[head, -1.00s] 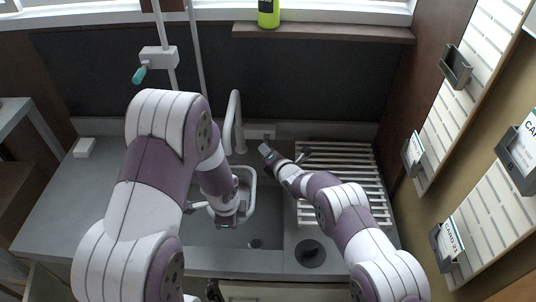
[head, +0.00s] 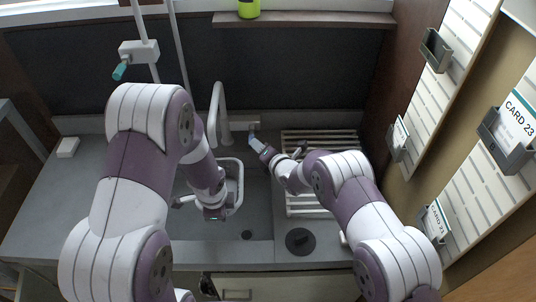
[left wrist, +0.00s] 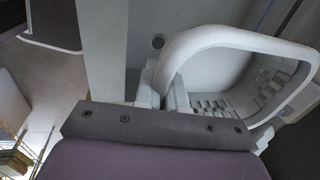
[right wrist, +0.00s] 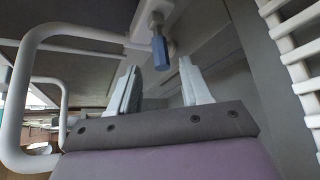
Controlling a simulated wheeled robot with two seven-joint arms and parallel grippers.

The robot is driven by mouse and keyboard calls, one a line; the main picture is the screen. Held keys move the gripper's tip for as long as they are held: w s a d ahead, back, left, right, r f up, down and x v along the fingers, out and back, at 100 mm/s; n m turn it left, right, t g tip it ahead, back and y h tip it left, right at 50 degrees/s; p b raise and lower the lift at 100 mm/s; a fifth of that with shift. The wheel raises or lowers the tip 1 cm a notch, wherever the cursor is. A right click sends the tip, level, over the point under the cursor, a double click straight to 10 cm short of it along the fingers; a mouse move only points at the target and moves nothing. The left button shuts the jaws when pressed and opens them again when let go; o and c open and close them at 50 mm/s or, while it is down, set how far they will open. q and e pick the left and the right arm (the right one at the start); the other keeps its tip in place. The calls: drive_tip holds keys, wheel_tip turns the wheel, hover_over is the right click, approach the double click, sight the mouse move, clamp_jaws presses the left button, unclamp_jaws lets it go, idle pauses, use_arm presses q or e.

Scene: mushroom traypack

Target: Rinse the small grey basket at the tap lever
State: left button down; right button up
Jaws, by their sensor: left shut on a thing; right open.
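The small grey basket (head: 239,186), pale with a rounded rim, is in the sink below the tap spout (head: 214,112). My left gripper (head: 215,213) is shut on its near rim. The left wrist view shows the rim (left wrist: 235,36) passing between the fingers (left wrist: 162,88) and the slotted inside beyond. My right gripper (head: 262,148) is open beside the tap body. In the right wrist view the blue-tipped tap lever (right wrist: 159,50) stands between the spread fingertips (right wrist: 164,76), with gaps visible beside it. I see no water running.
A slatted drying rack (head: 305,208) lies right of the sink, beneath my right arm. A small white block (head: 68,147) sits at the counter's left. Card holders line the right wall.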

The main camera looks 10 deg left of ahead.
drive_tip(key=v, duration=0.6)
drive_tip(key=shift+s+d, duration=0.15)
drive_tip(key=shift+s, duration=0.05)
use_arm(q)
drive_tip(key=s+b, duration=0.3)
drive_tip(key=s, duration=0.5)
drive_tip(key=shift+d, duration=0.3)
use_arm(e)
wheel_tip(320, 180, down, 3)
drive_tip(key=shift+f, duration=0.1)
idle(0.6)
